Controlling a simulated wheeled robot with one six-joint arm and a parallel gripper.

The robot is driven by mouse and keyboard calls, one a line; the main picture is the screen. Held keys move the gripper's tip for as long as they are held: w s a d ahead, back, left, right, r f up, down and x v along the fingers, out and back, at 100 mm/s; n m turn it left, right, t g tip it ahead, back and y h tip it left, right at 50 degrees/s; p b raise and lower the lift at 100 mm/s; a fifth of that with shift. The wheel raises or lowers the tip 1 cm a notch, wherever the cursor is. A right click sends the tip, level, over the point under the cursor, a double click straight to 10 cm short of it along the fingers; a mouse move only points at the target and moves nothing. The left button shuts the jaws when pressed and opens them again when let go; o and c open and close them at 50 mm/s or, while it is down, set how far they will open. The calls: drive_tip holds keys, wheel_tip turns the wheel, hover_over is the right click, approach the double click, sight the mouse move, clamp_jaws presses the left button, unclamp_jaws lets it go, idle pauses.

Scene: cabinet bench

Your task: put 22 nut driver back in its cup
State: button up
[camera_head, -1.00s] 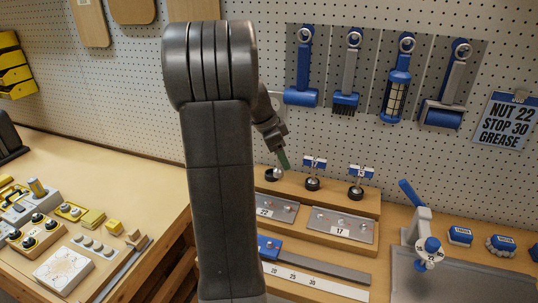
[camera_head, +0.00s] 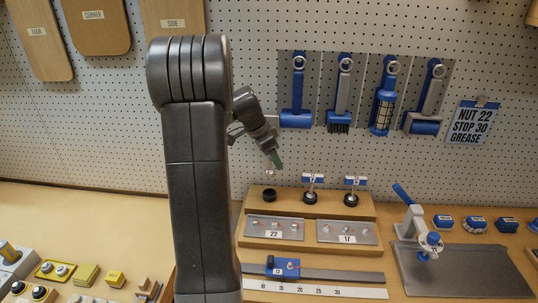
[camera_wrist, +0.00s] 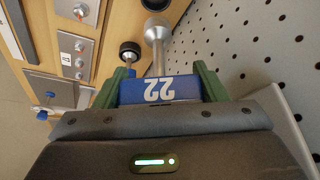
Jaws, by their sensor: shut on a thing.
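My gripper (camera_wrist: 160,88), with green fingers, is shut on the blue handle marked 22 of the 22 nut driver (camera_wrist: 158,90). The driver's bare metal shaft and socket point away from the wrist. In the head view my gripper (camera_head: 276,160) is above the left end of the wooden rack, with the driver barely visible below it. An empty black cup (camera_head: 269,194) stands below, apart from the driver. In the wrist view this cup (camera_wrist: 155,3) is partly hidden behind the socket at the top edge.
The 17 driver (camera_head: 311,181) and 13 driver (camera_head: 354,183) stand in black cups to the right. Steel plates marked 22 (camera_head: 274,229) and 17 (camera_head: 347,232) lie in front. A pegboard (camera_head: 350,155) rises behind. A blue-handled clamp (camera_head: 414,222) stands farther right.

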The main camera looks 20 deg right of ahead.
sight(271, 169)
wheel_tip(271, 169, down, 5)
drive_tip(key=b, duration=0.3)
drive_tip(key=shift+f+b, duration=0.7)
drive_tip(key=shift+b, duration=0.1)
drive_tip(key=shift+b, duration=0.5)
idle(0.6)
drive_tip(key=shift+f+b, duration=1.2)
drive_tip(key=shift+f, duration=0.15)
idle(0.4)
drive_tip(key=o, duration=1.3)
drive_tip(key=shift+c, duration=0.2)
